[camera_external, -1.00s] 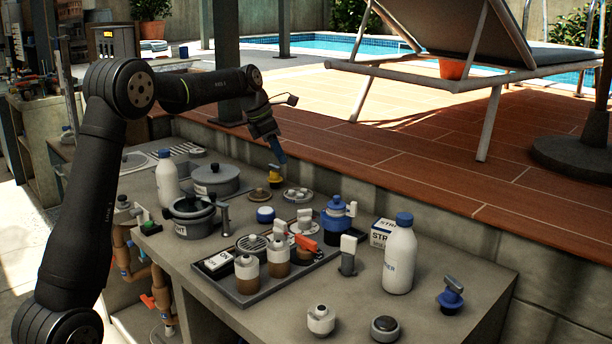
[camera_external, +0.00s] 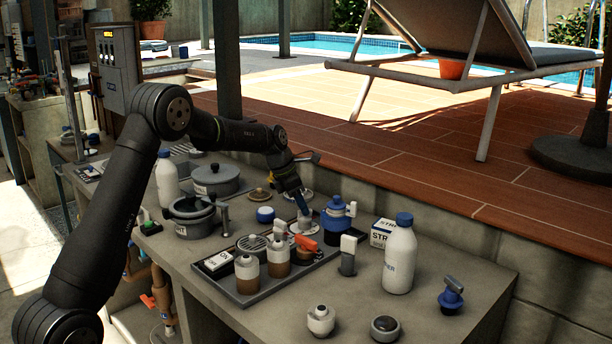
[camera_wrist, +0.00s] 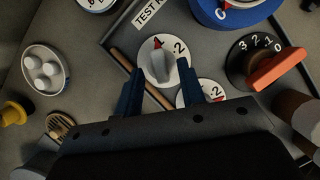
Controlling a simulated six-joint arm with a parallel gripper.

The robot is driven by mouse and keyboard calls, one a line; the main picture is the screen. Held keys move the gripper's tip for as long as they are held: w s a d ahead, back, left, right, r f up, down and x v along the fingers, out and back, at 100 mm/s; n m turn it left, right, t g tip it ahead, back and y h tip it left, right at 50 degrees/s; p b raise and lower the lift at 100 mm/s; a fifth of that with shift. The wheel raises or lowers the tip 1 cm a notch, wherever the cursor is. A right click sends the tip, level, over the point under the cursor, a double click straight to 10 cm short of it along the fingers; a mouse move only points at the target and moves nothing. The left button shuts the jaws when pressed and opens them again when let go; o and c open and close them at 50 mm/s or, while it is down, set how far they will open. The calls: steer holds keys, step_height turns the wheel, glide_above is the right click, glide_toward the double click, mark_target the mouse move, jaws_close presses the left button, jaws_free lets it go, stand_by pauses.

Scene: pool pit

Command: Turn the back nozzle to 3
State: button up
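A white dial (camera_wrist: 158,50) with a pale grey handle shows in the wrist view; a red mark and a 2 are visible on it. It also shows at the back of the tray in the external view (camera_external: 303,231). My gripper (camera_wrist: 160,85) has its blue fingers apart, one on each side of the dial's handle; contact is not clear. In the external view my gripper (camera_external: 303,211) points down at this dial. A dial with an orange handle (camera_wrist: 276,69) shows several numbers.
The dark tray (camera_external: 245,297) also holds two brown-and-white jars (camera_external: 247,276). A blue-topped valve (camera_external: 336,222) stands close right of my gripper. A pot (camera_external: 190,218) and white bottle (camera_external: 167,182) stand left. Another bottle (camera_external: 399,262) stands right.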

steer(key=shift+d+f, duration=0.25)
steer(key=shift+f, duration=0.35)
jaws_close()
